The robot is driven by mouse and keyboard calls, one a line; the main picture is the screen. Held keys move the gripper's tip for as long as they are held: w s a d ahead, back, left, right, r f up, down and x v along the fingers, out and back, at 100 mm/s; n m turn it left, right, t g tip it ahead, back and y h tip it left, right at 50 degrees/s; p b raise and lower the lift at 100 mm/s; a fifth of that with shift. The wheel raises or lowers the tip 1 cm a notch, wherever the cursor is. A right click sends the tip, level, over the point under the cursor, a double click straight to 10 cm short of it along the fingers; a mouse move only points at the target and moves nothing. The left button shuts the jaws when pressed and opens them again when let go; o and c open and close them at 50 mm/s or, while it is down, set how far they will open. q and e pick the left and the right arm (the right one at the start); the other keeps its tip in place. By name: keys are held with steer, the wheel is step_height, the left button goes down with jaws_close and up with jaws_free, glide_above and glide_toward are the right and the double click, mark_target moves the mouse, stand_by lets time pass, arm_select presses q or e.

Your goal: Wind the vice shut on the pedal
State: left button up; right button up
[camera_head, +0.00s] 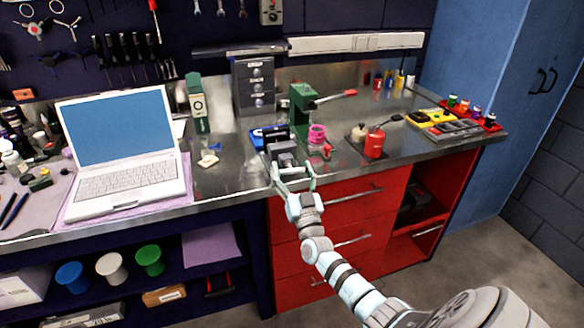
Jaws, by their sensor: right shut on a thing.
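The vice (284,154) stands at the front edge of the steel bench, with a blue part behind and a dark grey front. A small dark shape at its jaws may be the pedal, but it is too small to tell apart. My right gripper (294,172) is at the front of the vice, just off the bench edge. It is shut on what seems to be the vice's handle, which is mostly hidden by the fingers. I cannot tell how wide the vice jaws stand. My left gripper is out of view.
An open laptop (125,150) lies left of the vice. Close on the right stand a green press (301,108), a pink spool (317,133) and a red can (375,144). A drawer unit (255,85) stands behind. Red drawers (345,215) are below.

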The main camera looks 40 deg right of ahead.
steer(key=shift+m+g+h+p, duration=0.5)
steer(key=shift+m+h+p, duration=0.3)
steer(key=shift+m, duration=1.3)
steer(key=shift+f, duration=0.1)
steer(key=o, duration=1.2)
steer(key=v, duration=1.2)
